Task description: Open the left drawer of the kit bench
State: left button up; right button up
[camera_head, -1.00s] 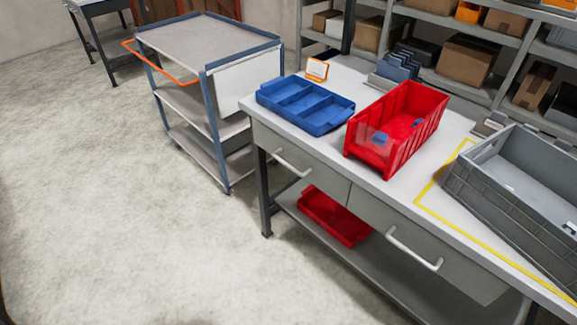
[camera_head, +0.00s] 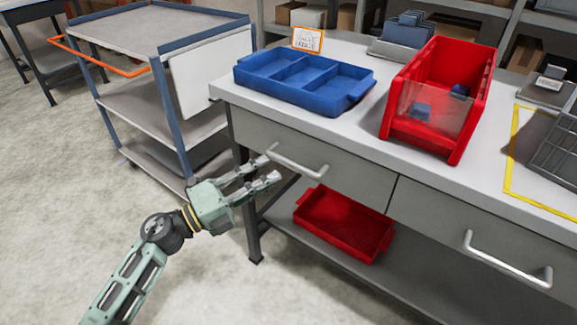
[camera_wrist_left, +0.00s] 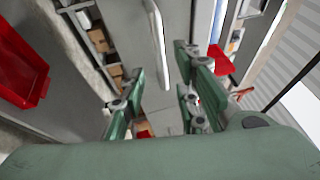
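The left drawer (camera_head: 345,182) of the kit bench has a grey front that looks flush with the bench. Its pale bar handle (camera_head: 298,164) runs along the upper part of the front. My left gripper (camera_head: 271,169) is open and empty, just in front of the handle's left end. In the left wrist view, the handle (camera_wrist_left: 157,40) shows beyond and between the spread fingers of the gripper (camera_wrist_left: 155,85); I see no contact. The right drawer (camera_head: 440,215) also looks shut. My right gripper is not in view.
On the bench top (camera_head: 355,125) stand a blue divided tray (camera_head: 300,92) and a red bin (camera_head: 435,128) holding small blue items. A red tray (camera_head: 340,228) lies on the lower shelf. A cart (camera_head: 170,75) stands left of the bench. The floor in front is clear.

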aim_at(291, 161)
pick_arm(q)
jog(key=x, duration=0.7)
jog(key=shift+d, duration=0.1)
jog(key=shift+c, duration=0.2)
grip_shut()
